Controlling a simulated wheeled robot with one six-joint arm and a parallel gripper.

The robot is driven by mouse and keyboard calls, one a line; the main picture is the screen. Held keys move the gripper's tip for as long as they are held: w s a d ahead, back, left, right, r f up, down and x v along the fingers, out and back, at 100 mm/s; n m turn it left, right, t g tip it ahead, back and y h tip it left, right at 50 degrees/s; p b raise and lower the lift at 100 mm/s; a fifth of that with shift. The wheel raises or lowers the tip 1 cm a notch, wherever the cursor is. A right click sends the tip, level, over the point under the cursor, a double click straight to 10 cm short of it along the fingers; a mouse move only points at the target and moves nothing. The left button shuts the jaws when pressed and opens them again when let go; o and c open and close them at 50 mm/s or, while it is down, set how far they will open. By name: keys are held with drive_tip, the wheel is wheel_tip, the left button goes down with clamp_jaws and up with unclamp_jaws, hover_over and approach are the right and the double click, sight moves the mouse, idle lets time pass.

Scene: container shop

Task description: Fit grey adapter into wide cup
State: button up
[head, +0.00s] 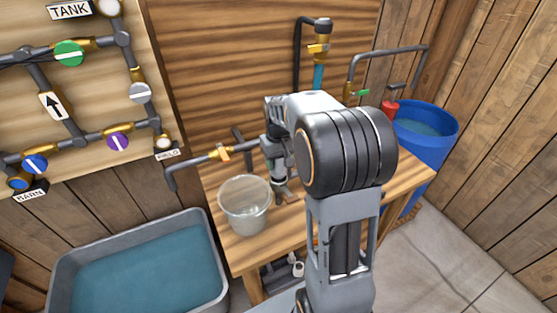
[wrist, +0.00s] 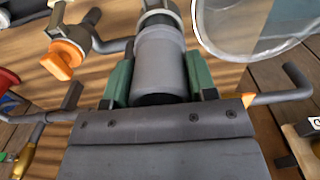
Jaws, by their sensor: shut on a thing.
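My gripper (wrist: 158,78) is shut on the grey adapter (wrist: 158,62), a smooth grey cylinder between its two green finger pads in the wrist view. A paler ringed piece (wrist: 157,17) shows at the far end of the adapter; I cannot tell whether it is part of the adapter or the wide cup, or whether the two are joined. In the head view my gripper (head: 280,172) points down over the bench just right of the clear bucket, and my arm hides much of the area. I cannot make out the wide cup for certain.
The clear bucket (head: 244,204) stands close beside my gripper on the wooden bench (head: 240,249). A pipe with an orange-handled valve (wrist: 65,57) is near. A grey water trough (head: 70,270) is at left, a blue barrel (head: 431,150) at right.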

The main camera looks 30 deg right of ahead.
drive_tip(key=shift+f+b, duration=0.8)
drive_tip(key=shift+f, duration=0.6)
idle(1.5)
drive_tip(key=o, duration=1)
drive_tip(key=shift+o, duration=0.2)
wheel_tip(320, 180, up, 14)
drive_tip(key=shift+f, duration=0.1)
idle(0.4)
